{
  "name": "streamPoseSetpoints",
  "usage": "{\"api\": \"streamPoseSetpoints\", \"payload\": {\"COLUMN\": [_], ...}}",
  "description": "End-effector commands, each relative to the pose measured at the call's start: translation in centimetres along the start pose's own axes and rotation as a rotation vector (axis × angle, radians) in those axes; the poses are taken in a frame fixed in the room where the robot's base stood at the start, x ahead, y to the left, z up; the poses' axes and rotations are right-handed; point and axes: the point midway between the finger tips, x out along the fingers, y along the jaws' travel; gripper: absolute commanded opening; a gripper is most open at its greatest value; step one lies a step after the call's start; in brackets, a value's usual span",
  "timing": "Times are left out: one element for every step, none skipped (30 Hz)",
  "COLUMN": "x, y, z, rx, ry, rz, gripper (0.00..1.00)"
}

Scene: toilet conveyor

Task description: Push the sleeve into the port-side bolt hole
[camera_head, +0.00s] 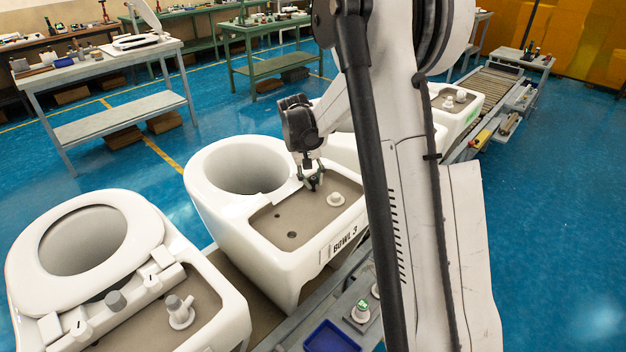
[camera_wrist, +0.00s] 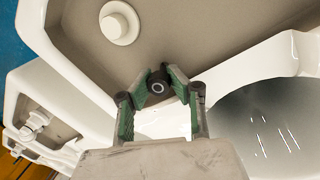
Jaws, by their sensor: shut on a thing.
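The toilet bowl marked BOWL 3 (camera_head: 285,270) stands on the conveyor in the head view, with a grey-brown rear deck. My gripper (camera_head: 314,184) points down over the deck's far end, beside a white round fitting (camera_head: 335,199). In the wrist view my gripper (camera_wrist: 157,88) has its green-padded fingers shut on a small dark sleeve (camera_wrist: 157,87), seen end-on with a pale ring. The sleeve is close to the deck; I cannot tell whether it touches or sits in a hole. Two dark holes, one small (camera_head: 277,215) and one larger (camera_head: 291,235), show nearer the camera. The spot under my fingertips is hidden.
A toilet with seat (camera_head: 150,215) stands close in front at left; another white bowl (camera_head: 455,105) stands farther along the conveyor. A blue tray (camera_head: 332,338) lies beside the line. Workbenches (camera_head: 105,70) stand behind; the blue floor at right is clear.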

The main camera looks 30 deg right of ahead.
Motion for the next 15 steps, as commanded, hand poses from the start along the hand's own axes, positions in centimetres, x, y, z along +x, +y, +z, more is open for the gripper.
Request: {"api": "streamPoseSetpoints", "payload": {"x": [0.19,0.25,0.34,0.4,0.46,0.55,0.61,0.67,0.75,0.82,0.88,0.96,1.02,1.08,1.17], "y": [-0.04,-0.05,-0.07,-0.08,-0.1,-0.11,-0.13,-0.14,-0.16,-0.17,-0.18,-0.2,-0.21,-0.23,-0.24], "z": [0.0,0.0,0.0,0.0,0.0,0.0,0.0,0.0,0.0,0.0,0.0,0.0,0.0,0.0,0.0], "rx": [0.0,0.0,0.0,0.0,0.0,0.0,0.0,0.0,0.0,0.0,0.0,0.0,0.0,0.0,0.0], "ry": [0.0,0.0,0.0,0.0,0.0,0.0,0.0,0.0,0.0,0.0,0.0,0.0,0.0,0.0,0.0], "rz": [0.0,0.0,0.0,0.0,0.0,0.0,0.0,0.0,0.0,0.0,0.0,0.0,0.0,0.0,0.0], "gripper": [0.0,0.0,0.0,0.0,0.0,0.0,0.0,0.0,0.0,0.0,0.0,0.0,0.0,0.0,0.0]}}
